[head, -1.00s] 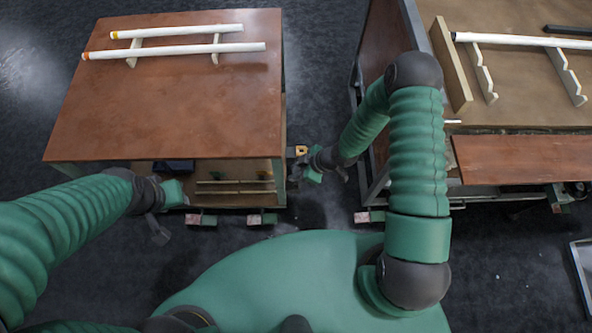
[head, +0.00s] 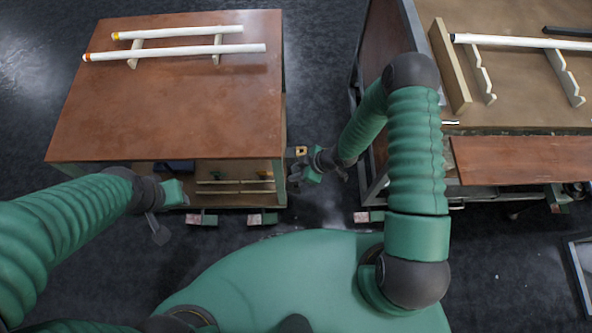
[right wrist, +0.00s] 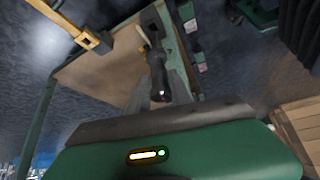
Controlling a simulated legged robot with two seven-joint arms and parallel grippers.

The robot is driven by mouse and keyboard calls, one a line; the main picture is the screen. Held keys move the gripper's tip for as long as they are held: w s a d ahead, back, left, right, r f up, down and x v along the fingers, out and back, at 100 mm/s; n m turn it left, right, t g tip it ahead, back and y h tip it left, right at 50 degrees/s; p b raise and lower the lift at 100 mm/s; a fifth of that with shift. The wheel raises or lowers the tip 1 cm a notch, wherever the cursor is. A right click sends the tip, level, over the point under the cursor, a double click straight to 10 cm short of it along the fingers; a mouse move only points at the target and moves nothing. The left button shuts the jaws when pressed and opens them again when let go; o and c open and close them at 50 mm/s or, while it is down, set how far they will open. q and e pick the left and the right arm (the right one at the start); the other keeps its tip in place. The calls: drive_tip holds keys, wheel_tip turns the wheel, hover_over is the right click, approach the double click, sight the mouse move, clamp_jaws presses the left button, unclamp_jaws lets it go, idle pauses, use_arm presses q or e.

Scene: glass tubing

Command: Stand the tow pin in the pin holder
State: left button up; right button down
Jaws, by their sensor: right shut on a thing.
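My right gripper (head: 296,184) is beside the right front corner of the left cart, low and small in the head view. In the right wrist view (right wrist: 160,98) its fingers are shut on a dark pin (right wrist: 157,70), which I take to be the tow pin. A yellow bar with a square opening (right wrist: 92,41) lies to the upper left of the pin and apart from it. A small yellow piece (head: 300,151) shows at the cart's corner; it may be the pin holder, but I cannot tell. My left gripper (head: 159,232) hangs in front of the cart; its opening is unclear.
The brown-topped cart (head: 190,95) carries two white tubes (head: 180,51) on supports. Rods lie on its lower shelf (head: 235,198). A workbench (head: 520,85) with notched racks stands on the right. Dark floor is open between them.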

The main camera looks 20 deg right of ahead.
drive_tip(key=shift+f+b, duration=2.5)
drive_tip(key=shift+f, duration=1.15)
drive_tip(key=c, duration=1.1)
unclamp_jaws()
drive_tip(key=p+v, duration=0.7)
drive_tip(key=v, duration=0.9)
drive_tip(key=shift+s+d+r+p, duration=0.15)
drive_tip(key=shift+d+r+p, duration=0.05)
drive_tip(key=shift+r+p, duration=0.15)
